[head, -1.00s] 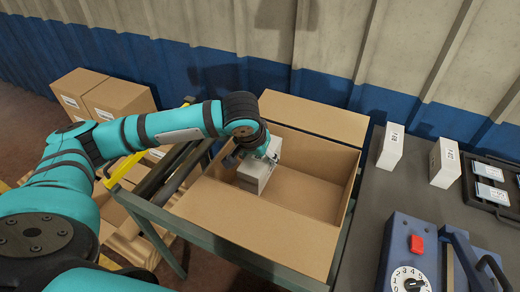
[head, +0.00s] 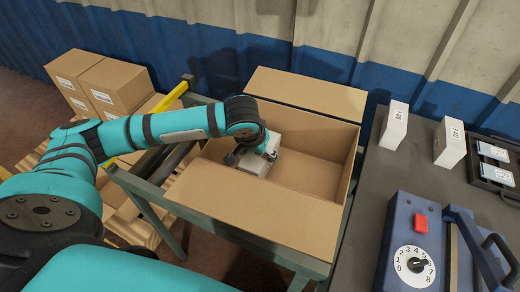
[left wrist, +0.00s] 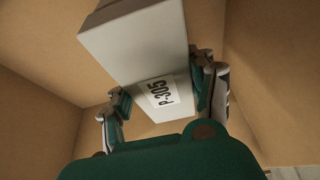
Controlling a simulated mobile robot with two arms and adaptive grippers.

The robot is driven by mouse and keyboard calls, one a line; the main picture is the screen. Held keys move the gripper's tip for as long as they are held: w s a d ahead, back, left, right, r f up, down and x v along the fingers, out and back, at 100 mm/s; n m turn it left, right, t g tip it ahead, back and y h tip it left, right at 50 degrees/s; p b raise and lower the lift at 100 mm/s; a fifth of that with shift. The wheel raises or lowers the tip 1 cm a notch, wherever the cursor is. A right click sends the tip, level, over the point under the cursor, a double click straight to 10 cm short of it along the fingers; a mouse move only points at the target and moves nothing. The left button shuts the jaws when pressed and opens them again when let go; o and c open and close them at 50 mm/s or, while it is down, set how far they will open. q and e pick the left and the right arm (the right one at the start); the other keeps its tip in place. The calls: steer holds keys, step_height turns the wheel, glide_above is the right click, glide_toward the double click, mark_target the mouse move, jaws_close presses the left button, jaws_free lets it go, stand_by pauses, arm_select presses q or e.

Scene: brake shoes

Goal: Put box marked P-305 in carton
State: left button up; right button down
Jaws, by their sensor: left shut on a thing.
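The white-grey box marked P-305 (left wrist: 140,50) is between the fingers of my left gripper (left wrist: 160,100), which is shut on it. Its label faces the left wrist camera. In the head view the box (head: 256,163) is inside the open brown carton (head: 255,215), toward its left side, with my left gripper (head: 262,150) above it. Whether the box touches the carton floor I cannot tell. The carton's flaps are open. My right gripper is not in view.
Two white boxes stand on the dark table to the right, one (head: 394,125) nearer the carton and one (head: 449,143) farther right. A black tray (head: 500,182) and a blue device with a dial (head: 405,235) are there too. Closed brown boxes (head: 105,85) are stacked at left.

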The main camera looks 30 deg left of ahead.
arm_select(q)
steer(key=shift+r, duration=0.15)
steer(key=o, duration=1.6)
steer(key=v, duration=1.2)
steer(key=shift+s, duration=0.1)
steer(key=shift+d, duration=0.1)
